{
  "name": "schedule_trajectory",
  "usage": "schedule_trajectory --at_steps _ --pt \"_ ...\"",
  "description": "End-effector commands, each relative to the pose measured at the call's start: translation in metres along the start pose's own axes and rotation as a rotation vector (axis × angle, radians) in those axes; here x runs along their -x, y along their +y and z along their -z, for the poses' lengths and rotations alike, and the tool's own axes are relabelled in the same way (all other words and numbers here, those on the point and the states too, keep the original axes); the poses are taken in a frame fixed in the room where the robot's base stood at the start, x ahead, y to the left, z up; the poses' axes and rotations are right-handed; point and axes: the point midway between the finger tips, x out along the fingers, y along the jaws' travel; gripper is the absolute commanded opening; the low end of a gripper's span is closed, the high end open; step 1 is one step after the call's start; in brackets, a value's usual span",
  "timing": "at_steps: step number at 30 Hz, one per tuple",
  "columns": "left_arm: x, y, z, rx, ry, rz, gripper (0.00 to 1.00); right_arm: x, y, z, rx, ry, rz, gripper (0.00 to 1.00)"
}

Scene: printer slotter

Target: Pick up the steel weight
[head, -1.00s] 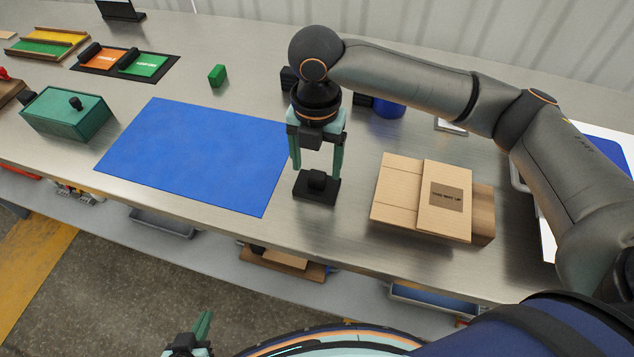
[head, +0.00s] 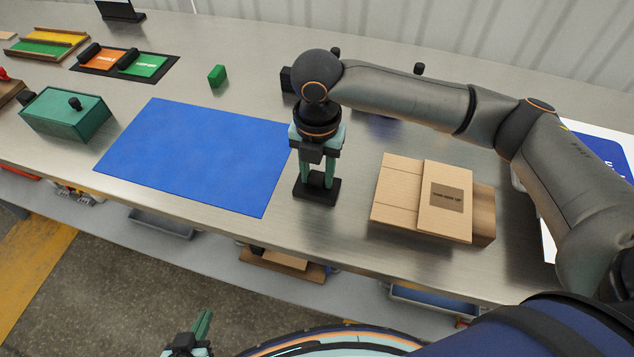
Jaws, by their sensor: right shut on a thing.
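The steel weight (head: 317,195) is a dark block with a flat square base, standing on the bench between the blue mat and the cardboard box. My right gripper (head: 318,182) reaches down over it from above, its two green fingers shut on the knob on top, which they largely hide. The base appears to rest on the bench. My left gripper (head: 195,335) shows only in part at the bottom edge, away from the bench top, and its jaw opening cannot be made out.
A blue mat (head: 190,155) lies left of the weight. A cardboard box (head: 405,195) stands close on its right. A green lidded box (head: 65,118), a small green block (head: 217,75) and orange and green pads (head: 125,64) are further left. The bench's front edge is near.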

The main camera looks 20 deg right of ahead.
Motion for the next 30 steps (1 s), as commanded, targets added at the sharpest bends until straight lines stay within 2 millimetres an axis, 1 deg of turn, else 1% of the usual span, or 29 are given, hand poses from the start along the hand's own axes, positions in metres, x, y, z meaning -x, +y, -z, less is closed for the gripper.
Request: schedule_trajectory --at_steps 1,4,5,23,26,30 --pt "0.0 0.0 0.0 0.0 0.0 0.0 0.0 0.0 0.0 0.0 0.0 0.0 0.0 0.13" --pt "0.0 0.0 0.0 0.0 0.0 0.0 0.0 0.0 0.0 0.0 0.0 0.0 0.0 0.02" --pt "0.0 0.0 0.0 0.0 0.0 0.0 0.0 0.0 0.0 0.0 0.0 0.0 0.0 0.0" --pt "0.0 0.0 0.0 0.0 0.0 0.0 0.0 0.002 0.001 0.0 0.001 -0.001 -0.002 0.0" --pt "0.0 0.0 0.0 0.0 0.0 0.0 0.0 0.005 0.001 0.0 0.001 -0.002 -0.003 0.0" --pt "0.001 0.0 0.001 0.0 0.0 0.0 0.0 0.018 0.001 0.0 0.002 -0.002 -0.004 0.0"
